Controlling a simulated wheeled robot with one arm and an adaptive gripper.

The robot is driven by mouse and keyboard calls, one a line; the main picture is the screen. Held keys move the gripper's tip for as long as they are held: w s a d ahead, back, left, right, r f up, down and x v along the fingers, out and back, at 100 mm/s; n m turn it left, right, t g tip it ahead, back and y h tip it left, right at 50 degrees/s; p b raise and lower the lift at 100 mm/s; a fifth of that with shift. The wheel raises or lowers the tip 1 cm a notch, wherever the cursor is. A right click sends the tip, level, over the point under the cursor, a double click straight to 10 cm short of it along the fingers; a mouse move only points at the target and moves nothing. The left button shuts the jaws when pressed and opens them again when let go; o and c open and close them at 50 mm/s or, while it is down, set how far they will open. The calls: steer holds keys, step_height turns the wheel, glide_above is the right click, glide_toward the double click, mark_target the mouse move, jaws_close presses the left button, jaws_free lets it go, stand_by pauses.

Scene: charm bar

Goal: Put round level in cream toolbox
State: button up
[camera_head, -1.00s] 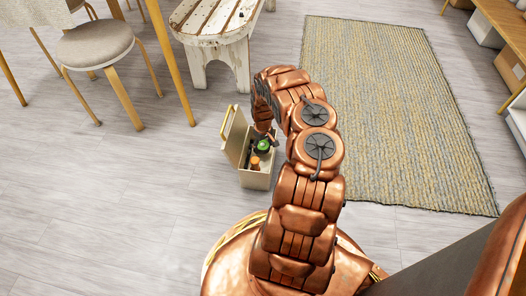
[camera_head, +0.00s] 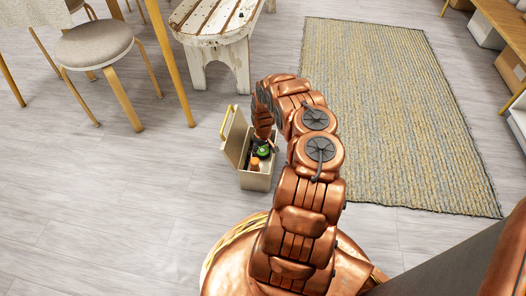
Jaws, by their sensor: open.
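The cream toolbox (camera_head: 256,181) stands on the floor with its lid (camera_head: 235,135) open on the left side; the lid has a yellow edge. A small round green and black thing, which looks like the round level (camera_head: 264,151), is at the toolbox's opening, among other items. My gripper (camera_head: 267,143) is open, pointing down just above the round level. The arm partly hides the fingers and the right side of the toolbox, so I cannot tell whether a finger still touches the level.
An orange-brown item (camera_head: 254,164) and dark items are inside the toolbox. A worn white bench (camera_head: 215,42) stands behind it, and a stool (camera_head: 95,46) is at the upper left. A woven rug (camera_head: 390,110) lies to the right. The floor to the left is clear.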

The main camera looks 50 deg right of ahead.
step_height(320, 180, up, 12)
steer(key=r+p, duration=0.1)
steer(key=p, duration=0.4)
step_height(320, 180, up, 17)
steer(key=g, duration=0.2)
glide_above(263, 151)
steer(key=s+a, duration=0.2)
steer(key=a, duration=0.5)
steer(key=s+a+r, duration=0.5)
steer(key=a+r, duration=0.5)
steer(key=r, duration=0.1)
steer(key=s+a+r, duration=0.9)
steer(key=s+a, duration=0.2)
steer(key=a, duration=0.3)
steer(key=s+a+r+n, duration=0.1)
steer(key=s+a, duration=0.2)
steer(key=s, duration=0.4)
steer(key=s+a+r+n+g, duration=0.1)
steer(key=s+a, duration=0.3)
steer(key=s, duration=0.2)
steer(key=shift+s+a+r+g, duration=0.3)
steer(key=shift+s+r, duration=0.05)
steer(key=shift+s, duration=0.05)
